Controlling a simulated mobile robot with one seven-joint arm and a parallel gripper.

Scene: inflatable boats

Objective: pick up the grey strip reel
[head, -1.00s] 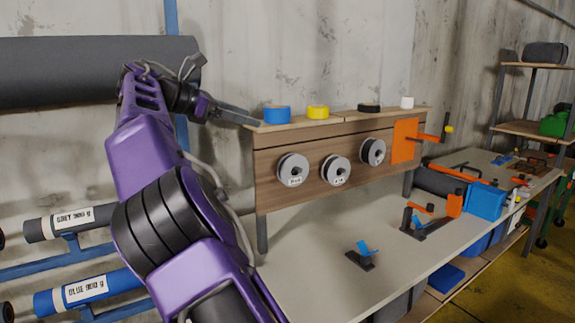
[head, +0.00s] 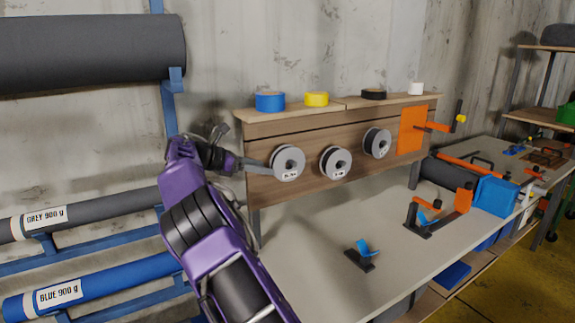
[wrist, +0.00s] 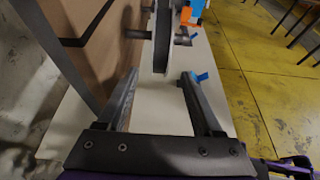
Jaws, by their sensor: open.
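Three reels with light grey flanges hang on pegs on the wooden panel: a left reel (head: 288,162), a middle reel (head: 335,162) and a right reel (head: 377,143). Their small labels are too blurred to read, so I cannot tell which is the grey strip reel. My gripper (head: 258,165) is at the left side of the left reel, about level with it. In the wrist view, my open fingers (wrist: 160,76) point at a reel seen edge-on (wrist: 162,38). It lies just beyond and between the fingertips, and nothing is gripped.
The wooden panel (head: 262,195) stands behind the reels, with blue (head: 270,102), yellow (head: 316,99), black and white tape rolls on its top ledge. A blue clip stand (head: 361,254) is on the bench (head: 310,270). The bench below the reels is mostly clear.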

